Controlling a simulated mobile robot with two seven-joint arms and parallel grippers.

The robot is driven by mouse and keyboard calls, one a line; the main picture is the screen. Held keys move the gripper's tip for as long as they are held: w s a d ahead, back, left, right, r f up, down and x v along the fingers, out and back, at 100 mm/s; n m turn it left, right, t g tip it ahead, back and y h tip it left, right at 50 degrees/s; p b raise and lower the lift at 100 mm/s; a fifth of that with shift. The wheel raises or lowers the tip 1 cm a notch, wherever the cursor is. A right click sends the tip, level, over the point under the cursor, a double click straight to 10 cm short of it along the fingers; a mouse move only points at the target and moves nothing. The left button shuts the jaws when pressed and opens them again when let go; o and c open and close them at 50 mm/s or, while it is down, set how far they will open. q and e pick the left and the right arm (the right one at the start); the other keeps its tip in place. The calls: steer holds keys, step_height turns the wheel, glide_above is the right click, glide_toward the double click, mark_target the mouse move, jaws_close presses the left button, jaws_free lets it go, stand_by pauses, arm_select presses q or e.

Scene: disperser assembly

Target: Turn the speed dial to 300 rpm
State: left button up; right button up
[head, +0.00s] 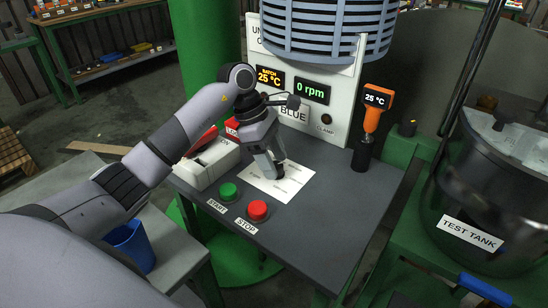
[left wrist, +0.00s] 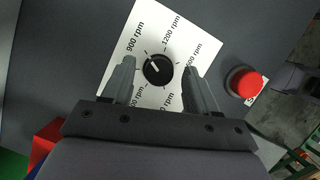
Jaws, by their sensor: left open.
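The black speed dial (left wrist: 158,70) sits on a white printed scale sheet (left wrist: 180,30), which also shows in the head view (head: 290,187). Its white pointer mark points up-left in the left wrist view, towards the 900 rpm label. My left gripper (left wrist: 158,80) is open, with one finger on each side of the dial and gaps showing between. In the head view my left gripper (head: 273,168) points down over the sheet and largely hides the dial. My right gripper is not in view.
A green START button (head: 228,192) and a red STOP button (head: 258,210) stand in front of the sheet. A white switch box (head: 207,163) is on the left. The rpm display (head: 311,90) reads 0 rpm. An orange thermometer (head: 374,105) stands right.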

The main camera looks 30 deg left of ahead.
arm_select(q)
steer(key=shift+f, duration=0.15)
steer(key=c, duration=1)
steer(key=shift+n, duration=0.3)
